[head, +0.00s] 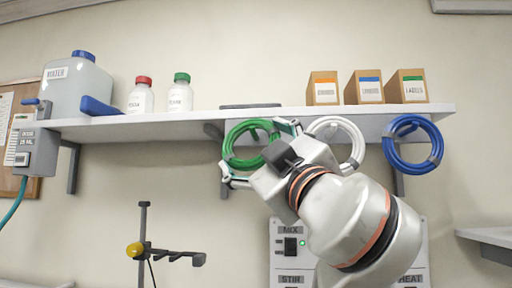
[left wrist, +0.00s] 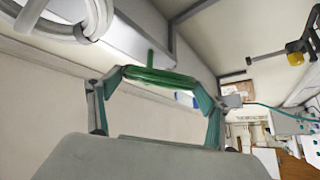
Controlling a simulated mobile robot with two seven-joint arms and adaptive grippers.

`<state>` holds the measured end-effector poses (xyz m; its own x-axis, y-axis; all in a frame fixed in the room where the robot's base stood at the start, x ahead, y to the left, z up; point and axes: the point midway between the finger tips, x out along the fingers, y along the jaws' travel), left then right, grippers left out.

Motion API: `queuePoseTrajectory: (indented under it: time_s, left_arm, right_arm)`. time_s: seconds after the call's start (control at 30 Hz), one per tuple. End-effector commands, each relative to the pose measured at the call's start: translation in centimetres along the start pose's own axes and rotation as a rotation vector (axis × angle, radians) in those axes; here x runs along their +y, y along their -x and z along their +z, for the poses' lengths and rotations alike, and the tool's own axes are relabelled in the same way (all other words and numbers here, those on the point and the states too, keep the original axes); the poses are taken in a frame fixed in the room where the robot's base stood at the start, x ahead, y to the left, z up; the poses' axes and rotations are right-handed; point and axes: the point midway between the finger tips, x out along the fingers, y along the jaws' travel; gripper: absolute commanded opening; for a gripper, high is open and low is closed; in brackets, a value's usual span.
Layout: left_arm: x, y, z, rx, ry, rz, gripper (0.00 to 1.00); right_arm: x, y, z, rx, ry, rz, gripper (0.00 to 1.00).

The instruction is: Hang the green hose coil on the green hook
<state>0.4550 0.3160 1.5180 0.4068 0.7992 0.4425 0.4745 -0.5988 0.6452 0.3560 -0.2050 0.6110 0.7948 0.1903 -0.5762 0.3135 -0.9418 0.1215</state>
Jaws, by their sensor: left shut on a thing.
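The green hose coil (head: 231,146) is in front of the shelf's front edge in the head view, a ring facing the camera. My left gripper (head: 256,151) is shut on it, with one finger at its upper right and one at its lower left. In the left wrist view, the coil (left wrist: 160,77) shows edge-on between the fingertips of my left gripper (left wrist: 158,85). A short green peg (left wrist: 150,57), apparently the green hook, stands up just beyond the coil. I cannot tell whether the coil is around it. The right gripper is not in view.
A white coil (head: 357,148) hangs at the shelf edge close right of my gripper, and a blue coil (head: 436,140) farther right. The shelf (head: 170,126) bears bottles, a jug (head: 80,88) and several boxes. A stand (head: 142,225) and a mixer panel (head: 285,232) are below.

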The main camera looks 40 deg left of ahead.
Motion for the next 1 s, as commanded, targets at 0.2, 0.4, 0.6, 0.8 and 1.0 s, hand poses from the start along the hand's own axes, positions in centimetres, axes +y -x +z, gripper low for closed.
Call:
queuePoseTrajectory:
  time_s: [0.2,0.4,0.6,0.8,1.0]
  left_arm:
    - [0.0,0.0,0.0,0.000,0.000,0.000,0.55]
    - [0.0,0.0,0.0,0.000,0.000,0.000,0.98]
    - [0.0,0.0,0.0,0.000,0.000,0.000,0.98]
    - [0.0,0.4,0.1,-0.002,0.000,0.001,0.98]
    - [0.0,3.1,0.1,-0.005,0.000,0.002,0.98]
  right_arm:
    - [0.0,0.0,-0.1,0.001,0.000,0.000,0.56]
    - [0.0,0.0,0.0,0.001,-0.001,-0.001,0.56]
    - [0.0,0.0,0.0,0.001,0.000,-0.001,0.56]
    - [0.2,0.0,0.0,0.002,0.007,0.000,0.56]
    - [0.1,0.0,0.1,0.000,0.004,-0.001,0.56]
